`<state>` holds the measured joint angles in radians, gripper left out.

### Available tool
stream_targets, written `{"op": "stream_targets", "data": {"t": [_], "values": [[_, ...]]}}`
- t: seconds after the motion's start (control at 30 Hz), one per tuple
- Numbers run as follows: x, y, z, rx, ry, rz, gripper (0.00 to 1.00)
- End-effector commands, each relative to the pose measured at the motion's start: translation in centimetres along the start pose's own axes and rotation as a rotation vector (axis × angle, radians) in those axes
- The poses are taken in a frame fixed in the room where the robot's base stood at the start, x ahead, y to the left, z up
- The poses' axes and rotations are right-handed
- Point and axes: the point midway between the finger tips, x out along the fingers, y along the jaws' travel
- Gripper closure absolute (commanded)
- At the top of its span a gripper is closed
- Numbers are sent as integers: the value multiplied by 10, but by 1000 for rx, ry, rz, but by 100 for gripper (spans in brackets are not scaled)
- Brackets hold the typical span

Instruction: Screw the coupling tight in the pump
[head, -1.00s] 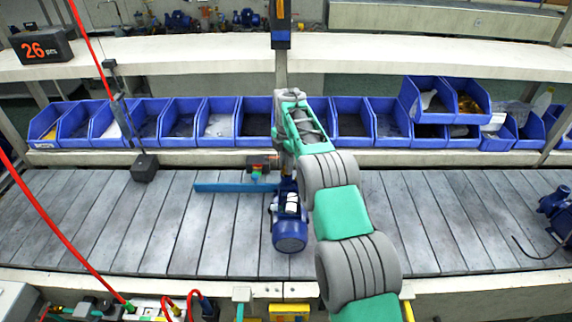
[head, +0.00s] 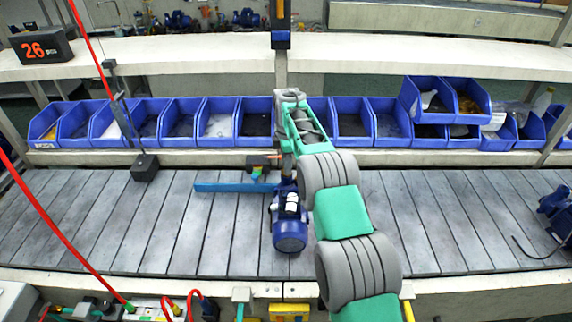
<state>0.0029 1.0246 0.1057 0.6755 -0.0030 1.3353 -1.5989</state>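A blue pump (head: 290,228) with a rounded motor end stands on the slatted conveyor, just left of my arm. My arm reaches over the conveyor from the lower right, and its green and grey end bends down at the pump's far end. My gripper's fingers are hidden behind the arm and the pump's far side, so I cannot see whether they are open or shut. The coupling cannot be made out. A long flat blue bar (head: 232,188) extends left from beside the pump's far end. A small dark part with coloured bits (head: 262,164) sits just beyond the bar.
A row of blue bins (head: 180,122) lines the shelf behind the conveyor (head: 120,228). Two more bins (head: 446,97) are stacked at right. Another blue pump (head: 556,205) is at the right edge.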

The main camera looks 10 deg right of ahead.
Motion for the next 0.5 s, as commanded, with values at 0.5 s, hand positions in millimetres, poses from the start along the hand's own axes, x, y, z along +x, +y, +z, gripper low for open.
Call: {"op": "stream_targets", "data": {"t": [0.5], "values": [[0,0,0,-200,0,0,61]]}}
